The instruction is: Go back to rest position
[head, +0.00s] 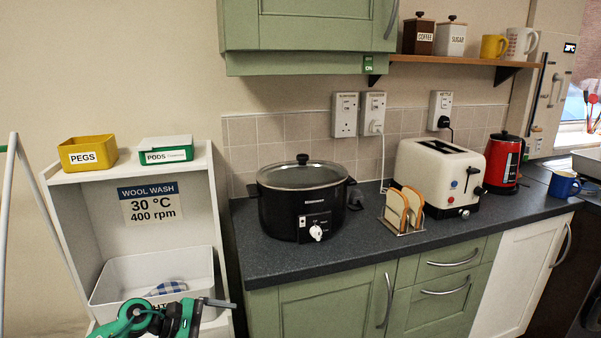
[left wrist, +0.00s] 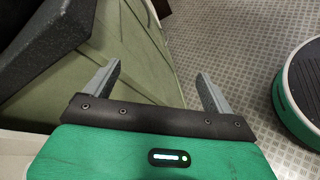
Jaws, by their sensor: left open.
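My left arm reaches in at the bottom left of the head view, in front of the white shelf unit (head: 205,220). Its left gripper (head: 222,303) shows there low down, pointing right. In the left wrist view my left gripper (left wrist: 160,88) is open, with its two grey fingers apart and nothing between them. It is beside the green cupboard front (left wrist: 125,55), below the dark worktop edge (left wrist: 45,45). My right gripper is not in view.
A white bin (head: 125,275) holding a blue-and-white cloth (head: 168,288) sits behind my left arm. The dark worktop (head: 350,245) carries a slow cooker (head: 290,200), toast rack (head: 400,224), toaster (head: 435,175) and red kettle (head: 502,160). Grey floor (left wrist: 225,40) shows below my gripper.

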